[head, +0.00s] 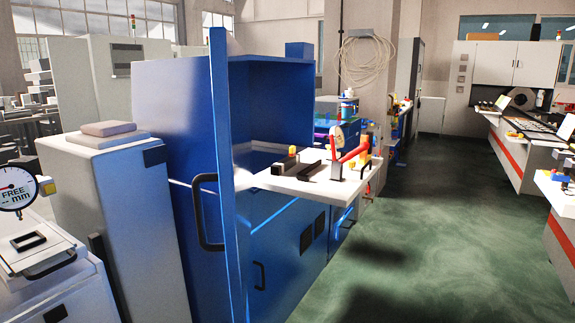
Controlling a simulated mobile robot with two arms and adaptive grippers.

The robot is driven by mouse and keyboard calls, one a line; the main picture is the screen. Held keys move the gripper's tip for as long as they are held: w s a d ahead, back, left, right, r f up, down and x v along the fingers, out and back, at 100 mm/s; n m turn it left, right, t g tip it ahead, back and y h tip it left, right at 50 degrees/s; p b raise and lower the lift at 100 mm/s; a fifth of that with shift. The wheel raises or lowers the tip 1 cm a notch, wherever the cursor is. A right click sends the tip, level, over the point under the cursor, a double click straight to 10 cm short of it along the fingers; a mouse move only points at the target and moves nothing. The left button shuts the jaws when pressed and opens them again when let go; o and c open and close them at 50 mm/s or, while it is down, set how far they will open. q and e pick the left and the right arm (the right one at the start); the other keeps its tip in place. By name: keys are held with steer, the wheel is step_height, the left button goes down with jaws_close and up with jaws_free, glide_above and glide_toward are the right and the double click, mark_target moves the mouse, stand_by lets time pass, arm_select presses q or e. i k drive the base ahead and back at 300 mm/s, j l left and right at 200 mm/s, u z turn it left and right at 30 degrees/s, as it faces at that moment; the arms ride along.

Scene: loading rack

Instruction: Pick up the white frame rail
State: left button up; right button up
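I cannot make out a white frame rail for certain in the head view. A white shelf (335,190) juts out from the front of the blue machine, with dark bars (297,170), red parts (352,154), yellow pieces and a small round dial (337,138) on it. Anything white lying on that shelf is too small to tell apart from it. Neither of my grippers is in view.
The blue machine (270,245) stands in the middle, with a tall blue edge and handles. A grey cabinet (115,200) and a dial gauge (14,188) are at the left. Workbenches (535,150) line the right. The green floor (440,220) between is clear.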

mark_target(279, 168)
steer(key=i+l+u, duration=0.2)
steer(key=i+l, duration=0.4)
steer(key=i+l+u, duration=0.2)
steer(key=i+l, duration=0.3)
steer(key=l, duration=0.15)
